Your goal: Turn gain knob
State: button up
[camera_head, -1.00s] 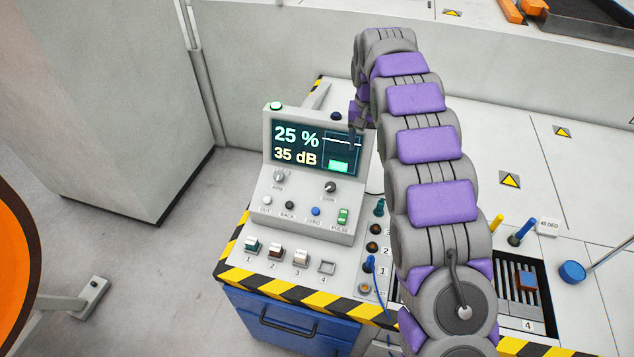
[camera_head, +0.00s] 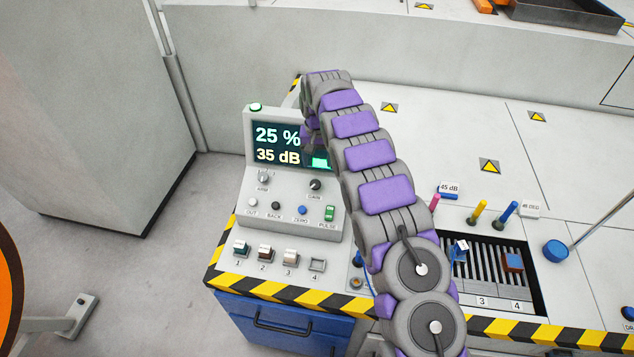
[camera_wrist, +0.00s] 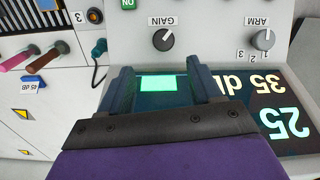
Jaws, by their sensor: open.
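The gain knob (camera_head: 315,185) is a dark round knob with a white pointer line on the sloped front panel of the grey console (camera_head: 290,218). The console screen (camera_head: 278,145) reads 25 % and 35 dB. My gripper (camera_wrist: 168,80) is open and empty in the wrist view, its two fingers over the screen with the knob beyond their tips, apart from it. In the head view my arm hides most of the gripper and the right part of the screen.
The arm knob (camera_head: 264,177) sits left of the gain knob. Numbered blocks (camera_head: 265,253) stand along the striped edge. A slotted rack (camera_head: 485,270) and coloured pegs (camera_head: 508,214) are at right.

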aim_at(314, 183)
jog(key=f, duration=0.6)
jog(key=f+b, duration=0.1)
jog(key=f, duration=0.2)
jog(key=shift+a, duration=0.4)
jog(key=shift+d+f, duration=0.25)
jog(key=shift+f, duration=0.35)
jog(key=shift+a, duration=0.15)
jog(key=shift+a, duration=0.25)
jog(key=shift+c, duration=1)
jog(key=shift+d, duration=0.2)
jog(key=c, duration=0.8)
jog(key=shift+c, duration=0.2)
